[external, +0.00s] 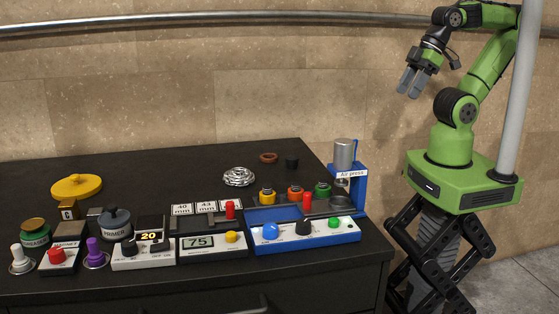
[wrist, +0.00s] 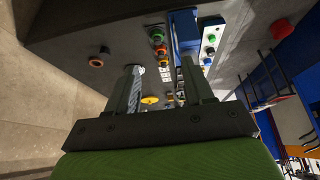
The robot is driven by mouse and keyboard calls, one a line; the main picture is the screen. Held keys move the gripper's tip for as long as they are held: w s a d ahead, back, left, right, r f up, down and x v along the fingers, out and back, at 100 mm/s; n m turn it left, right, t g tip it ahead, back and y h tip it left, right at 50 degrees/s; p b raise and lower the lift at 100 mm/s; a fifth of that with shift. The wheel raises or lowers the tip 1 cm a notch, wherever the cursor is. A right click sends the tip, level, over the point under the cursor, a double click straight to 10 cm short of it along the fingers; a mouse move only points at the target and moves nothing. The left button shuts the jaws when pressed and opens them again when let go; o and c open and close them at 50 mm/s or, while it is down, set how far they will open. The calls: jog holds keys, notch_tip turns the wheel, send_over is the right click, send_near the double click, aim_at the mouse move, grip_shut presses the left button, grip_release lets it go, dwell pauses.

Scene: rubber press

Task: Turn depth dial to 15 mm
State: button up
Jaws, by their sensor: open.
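A blue air press (external: 346,175) stands at the table's right end, with a white front panel (external: 345,239). On the panel a black knob (external: 303,228) sits between a blue button (external: 270,231) and a green button (external: 334,222). Another black knob (external: 129,246) sits on a white box whose display (external: 150,236) reads 20. The dial labels are too small to read, so I cannot tell which knob is the depth dial. My gripper (external: 408,90) is open and empty, high to the right of the table. In the wrist view my gripper (wrist: 160,66) points toward the press.
A white box with a display reading 75 (external: 199,242) stands left of the press. A red-topped lever (external: 230,210), orange jar (external: 295,192), metal coil (external: 239,177) and yellow lid (external: 76,187) crowd the black table (external: 200,158). The air above the table is clear.

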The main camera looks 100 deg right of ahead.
jog(key=shift+o, duration=0.5)
jog(key=shift+n+g, duration=0.3)
jog(key=shift+n, duration=0.3)
jog(key=w+r, duration=0.3)
jog(key=shift+w+a, duration=0.35)
jog(key=shift+w, duration=0.05)
jog(key=n+g+p, duration=0.2)
jog(key=n+g, duration=0.3)
jog(key=n, duration=0.5)
send_over(304, 222)
notch_tip(304, 222, down, 11)
jog(key=shift+t, duration=0.3)
notch_tip(304, 222, down, 16)
jog(key=shift+f+b, duration=0.15)
jog(key=shift+b, duration=0.25)
jog(key=c, duration=1)
